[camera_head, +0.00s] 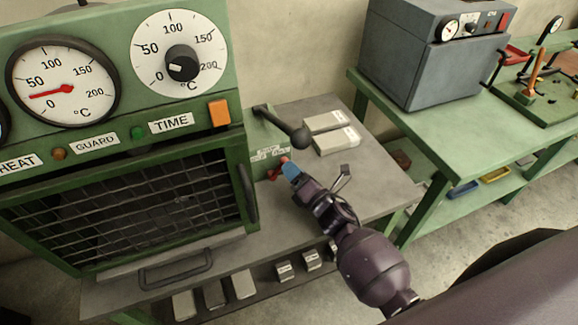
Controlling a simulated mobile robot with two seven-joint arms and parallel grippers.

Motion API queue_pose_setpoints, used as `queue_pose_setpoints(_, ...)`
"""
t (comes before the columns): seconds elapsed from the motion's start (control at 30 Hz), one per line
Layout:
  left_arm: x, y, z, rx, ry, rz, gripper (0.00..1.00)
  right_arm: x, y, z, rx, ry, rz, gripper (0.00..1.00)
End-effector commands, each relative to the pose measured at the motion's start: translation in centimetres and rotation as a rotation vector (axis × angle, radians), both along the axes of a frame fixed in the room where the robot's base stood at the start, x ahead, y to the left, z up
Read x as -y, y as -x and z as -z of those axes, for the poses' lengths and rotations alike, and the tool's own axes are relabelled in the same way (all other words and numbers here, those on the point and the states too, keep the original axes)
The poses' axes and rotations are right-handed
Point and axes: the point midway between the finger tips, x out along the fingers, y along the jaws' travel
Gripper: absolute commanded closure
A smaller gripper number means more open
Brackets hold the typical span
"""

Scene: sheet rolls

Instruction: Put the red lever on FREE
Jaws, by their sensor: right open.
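The red lever (274,174) is small and sits low on the front of a green box (262,134) beside the oven, under a white label plate (268,153). The label's words are too small to read, so I cannot tell which mark the lever points to. My right gripper (289,168) comes in from the lower right, with its blue fingertip right at the lever. It partly hides the lever and the label. It is open; I cannot tell whether it touches the lever. My left gripper is not in view.
A black arm with a ball knob (301,138) sticks out above my right gripper. Two pale boxes (336,140) lie behind it on the grey bench (376,183). The green oven (120,190) with dials stands at left. A green table (440,140) bears a grey machine (425,55).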

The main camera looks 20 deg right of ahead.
Motion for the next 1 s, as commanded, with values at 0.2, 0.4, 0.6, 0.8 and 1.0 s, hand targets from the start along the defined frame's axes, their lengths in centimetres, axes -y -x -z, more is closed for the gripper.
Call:
queue_pose_setpoints(0.2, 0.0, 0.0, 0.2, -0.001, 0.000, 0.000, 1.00, 1.2, 4.0, 0.5, -0.002, 0.001, 0.000, 0.45)
queue_pose_setpoints(0.4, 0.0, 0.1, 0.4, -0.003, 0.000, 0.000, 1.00, 1.8, 6.4, 0.6, -0.001, 0.000, 0.000, 0.45)
queue_pose_setpoints(0.6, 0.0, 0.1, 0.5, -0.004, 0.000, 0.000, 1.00, 2.1, 7.4, 0.6, 0.000, 0.000, -0.001, 0.45)
queue_pose_setpoints(0.8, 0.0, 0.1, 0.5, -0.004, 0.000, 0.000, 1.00, 2.1, 7.5, 0.6, 0.000, -0.001, -0.001, 0.45)
queue_pose_setpoints(1.0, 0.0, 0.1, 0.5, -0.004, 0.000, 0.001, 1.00, 2.1, 7.5, 0.6, 0.000, -0.001, -0.001, 0.45)
